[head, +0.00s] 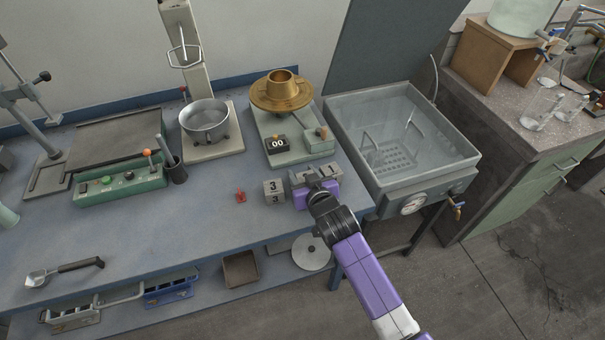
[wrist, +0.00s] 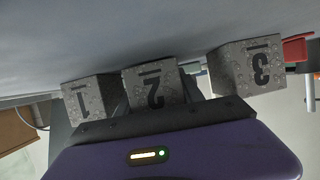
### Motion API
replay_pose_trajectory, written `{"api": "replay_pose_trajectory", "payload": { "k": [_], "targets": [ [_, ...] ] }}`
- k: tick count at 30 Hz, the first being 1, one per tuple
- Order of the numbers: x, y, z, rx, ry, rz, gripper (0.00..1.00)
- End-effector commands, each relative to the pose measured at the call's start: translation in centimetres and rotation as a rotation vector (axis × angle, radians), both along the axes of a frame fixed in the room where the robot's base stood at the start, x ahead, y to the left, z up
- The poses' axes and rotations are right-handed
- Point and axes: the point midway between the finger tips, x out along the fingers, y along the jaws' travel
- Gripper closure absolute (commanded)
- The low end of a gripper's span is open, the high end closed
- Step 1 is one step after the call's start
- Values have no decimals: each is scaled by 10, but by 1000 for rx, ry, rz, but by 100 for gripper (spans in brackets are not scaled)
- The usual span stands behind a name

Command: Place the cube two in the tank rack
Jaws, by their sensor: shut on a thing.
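Cube two (wrist: 153,88), a grey concrete cube marked 2, sits between the fingers of my gripper (wrist: 158,100) in the wrist view. My gripper (head: 314,180) is shut on it at the bench's right end; in the head view the gripper mostly hides the cube. Whether the cube touches the bench is unclear. Cube one (wrist: 90,99) is close on one side and cube three (wrist: 247,65) on the other; cube three also shows in the head view (head: 274,190). The tank rack (head: 398,157), a wire rack with upright handles, is inside the open water tank (head: 345,172) at right.
A scale with a brass piece (head: 281,92) stands behind the cubes. A small red object (head: 240,196) lies left of cube three. The tank's raised lid (head: 385,40) stands at its back. A gauge (head: 413,204) is on the tank front. The bench's front middle is clear.

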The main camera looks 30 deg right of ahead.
Motion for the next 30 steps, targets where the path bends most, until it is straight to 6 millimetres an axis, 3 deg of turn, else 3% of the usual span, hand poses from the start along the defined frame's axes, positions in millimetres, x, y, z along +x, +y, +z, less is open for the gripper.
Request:
{"api": "replay_pose_trajectory", "payload": {
  "k": [3,4,5,17,23,30],
  "targets": [
    [1,0,-3,0,-2,0,100],
    [0,0,-4,0,0,0,54],
    [0,0,-3,0,0,0,48],
    [0,0,2,0,0,0,47],
    [-24,6,10,1,0,1,47],
    [-69,16,28,1,0,1,47]
  ]
}}
